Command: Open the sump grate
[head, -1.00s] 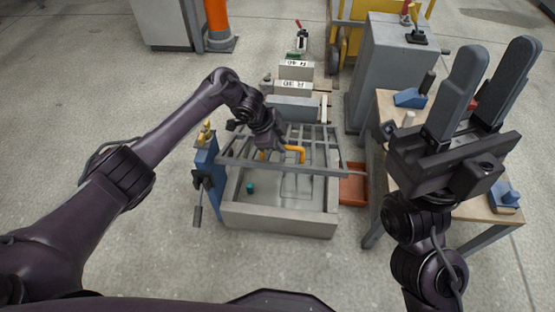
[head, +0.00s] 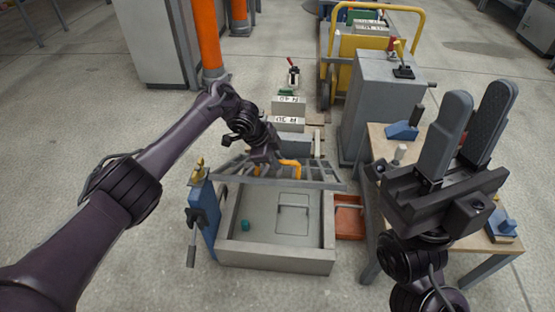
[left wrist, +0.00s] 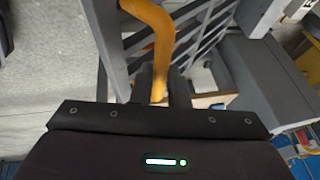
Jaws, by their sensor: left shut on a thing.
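The sump grate (head: 318,180), grey with bars, is tilted up above the grey sump box (head: 275,259), whose inside shows in front of it. Its orange handle (head: 291,168) sticks out of the bars. My left gripper (head: 270,160) is at the handle; in the left wrist view its fingers (left wrist: 159,85) are shut on the orange handle (left wrist: 158,38). The fingertips are partly hidden in the head view. My right gripper (head: 457,135) is raised at the right, fingers apart and empty, well away from the grate.
A small teal piece (head: 245,225) lies on the sump floor. A blue post with a black lever (head: 203,212) stands at the box's left. An orange-red tray (head: 349,219) is at its right, near a wooden table (head: 381,141). A grey cabinet (head: 376,95) stands behind.

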